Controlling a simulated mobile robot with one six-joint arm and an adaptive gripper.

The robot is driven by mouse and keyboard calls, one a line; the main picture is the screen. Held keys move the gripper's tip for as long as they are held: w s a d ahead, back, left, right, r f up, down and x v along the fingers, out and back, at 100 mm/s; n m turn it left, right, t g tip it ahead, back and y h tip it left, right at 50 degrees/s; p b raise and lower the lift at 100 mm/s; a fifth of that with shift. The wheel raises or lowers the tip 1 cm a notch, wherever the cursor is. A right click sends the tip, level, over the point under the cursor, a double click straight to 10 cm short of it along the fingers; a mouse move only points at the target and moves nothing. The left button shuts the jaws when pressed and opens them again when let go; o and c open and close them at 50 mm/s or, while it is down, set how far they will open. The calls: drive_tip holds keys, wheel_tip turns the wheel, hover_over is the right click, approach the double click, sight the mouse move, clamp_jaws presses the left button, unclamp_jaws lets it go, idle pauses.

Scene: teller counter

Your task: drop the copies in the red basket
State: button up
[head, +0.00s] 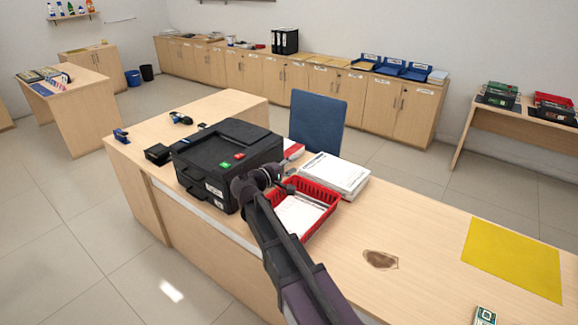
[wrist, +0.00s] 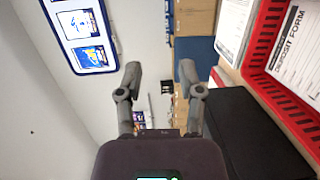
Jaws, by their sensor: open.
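The red basket (head: 318,190) stands on the counter just right of the black printer (head: 222,162). White sheets (head: 298,215) lie in it; in the wrist view the top one (wrist: 300,50) reads "DEPOSIT FORM". I cannot tell whether these are the copies. The basket's red wall (wrist: 266,35) also shows at the right of the wrist view. My gripper (head: 264,178) is beside the printer's right front side, near the basket's left end. In the wrist view my gripper (wrist: 160,72) is open with nothing between its fingers. My arm hides part of the basket.
A white paper stack (head: 335,174) sits behind the basket. A blue chair (head: 318,120) stands behind the counter. A brown patch (head: 380,260) and a yellow mat (head: 513,257) lie to the right, with bare counter between them. Blue trays (head: 390,66) rest on the back cabinets.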

drive_tip(key=shift+g+h, duration=0.3)
drive_tip(key=shift+h, duration=0.1)
drive_tip(key=shift+s+d+r+p, duration=0.15)
drive_tip(key=shift+d+r+p, duration=0.1)
drive_tip(key=shift+r+p, duration=0.55)
drive_tip(key=shift+s+d+r+p, duration=0.15)
drive_tip(key=shift+d+r+p, duration=0.15)
drive_tip(key=shift+r+p, duration=0.45)
drive_tip(key=shift+s+d+r+p, duration=0.2)
drive_tip(key=shift+r+p, duration=0.3)
drive_tip(key=shift+r, duration=0.55)
drive_tip(key=shift+d, duration=0.1)
drive_tip(key=s+d+f+m+g+y, duration=0.5)
drive_tip(key=s+d+f+g, duration=0.2)
drive_tip(key=s+d+f, duration=0.4)
drive_tip(key=s+d+f+m+g+y, duration=0.1)
drive_tip(key=s+f+g+y, duration=0.1)
drive_tip(key=s, duration=0.4)
drive_tip(key=s+d+f+m+g+y, duration=0.1)
drive_tip(key=s+f+m+g+y, duration=0.1)
drive_tip(key=s+f+y, duration=0.2)
drive_tip(key=shift+s+f+m+y, duration=0.35)
drive_tip(key=shift+s+y, duration=0.85)
drive_tip(key=shift+s, duration=0.45)
